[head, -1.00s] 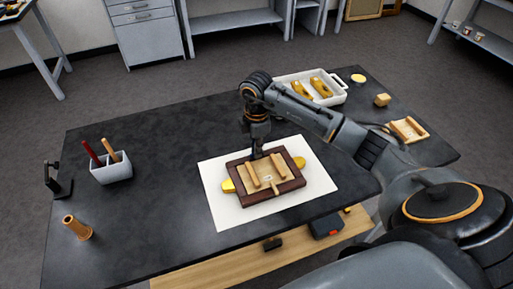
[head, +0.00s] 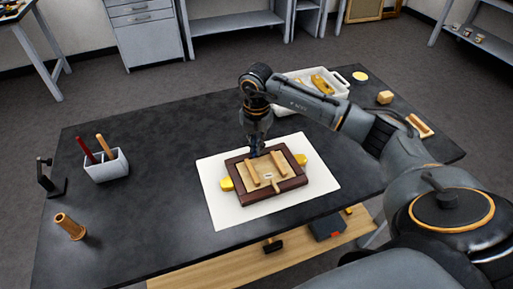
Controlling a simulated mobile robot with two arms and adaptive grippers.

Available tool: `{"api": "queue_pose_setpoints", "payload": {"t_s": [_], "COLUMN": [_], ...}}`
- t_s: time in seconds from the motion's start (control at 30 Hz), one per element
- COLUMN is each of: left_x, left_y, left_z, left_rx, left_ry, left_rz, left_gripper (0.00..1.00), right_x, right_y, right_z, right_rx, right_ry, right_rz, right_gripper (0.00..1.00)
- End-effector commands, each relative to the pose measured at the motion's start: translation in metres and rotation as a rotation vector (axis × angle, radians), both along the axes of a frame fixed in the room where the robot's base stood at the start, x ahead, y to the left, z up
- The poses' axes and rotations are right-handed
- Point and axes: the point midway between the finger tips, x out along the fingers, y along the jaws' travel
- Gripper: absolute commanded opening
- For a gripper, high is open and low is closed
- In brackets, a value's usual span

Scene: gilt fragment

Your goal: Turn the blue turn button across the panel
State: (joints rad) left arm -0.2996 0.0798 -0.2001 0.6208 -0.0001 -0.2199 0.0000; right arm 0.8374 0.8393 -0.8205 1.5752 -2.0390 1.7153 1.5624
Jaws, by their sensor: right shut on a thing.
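A dark brown wooden frame (head: 285,185) lies on a white sheet (head: 225,214) on the black table. It holds a light wooden panel (head: 268,170) with two wooden bars across it and a small tan piece at its front edge. Yellow pieces (head: 227,184) stick out at the left and right sides of the frame. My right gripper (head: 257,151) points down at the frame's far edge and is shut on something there. A bluish tint shows at its fingertips; the blue turn button is mostly hidden by the gripper. My left gripper is not in view.
A white tray (head: 341,87) with yellow pieces stands behind my right arm. A grey cup (head: 107,168) with two tools, a black stand (head: 50,182) and a copper-coloured cylinder (head: 70,226) are on the left. A wooden block (head: 385,97) lies at back right. The table's left middle is clear.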

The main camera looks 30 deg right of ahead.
Motion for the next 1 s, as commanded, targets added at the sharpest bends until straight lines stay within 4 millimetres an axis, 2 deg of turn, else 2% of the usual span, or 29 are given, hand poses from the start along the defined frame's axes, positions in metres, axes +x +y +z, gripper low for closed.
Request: {"api": "queue_pose_setpoints", "payload": {"t_s": [0.6, 1.0], "left_x": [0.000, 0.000], "left_y": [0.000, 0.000], "left_z": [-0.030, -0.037], "left_rx": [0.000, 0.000], "left_ry": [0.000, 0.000], "left_rz": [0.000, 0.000], "left_gripper": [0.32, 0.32], "right_x": [0.000, 0.000], "right_y": [0.000, 0.000], "right_z": [-0.001, 0.000], "right_rx": [-0.001, 0.000], "right_ry": [-0.001, 0.000], "right_rz": [0.541, 0.714], "right_gripper": [0.00, 0.00]}}
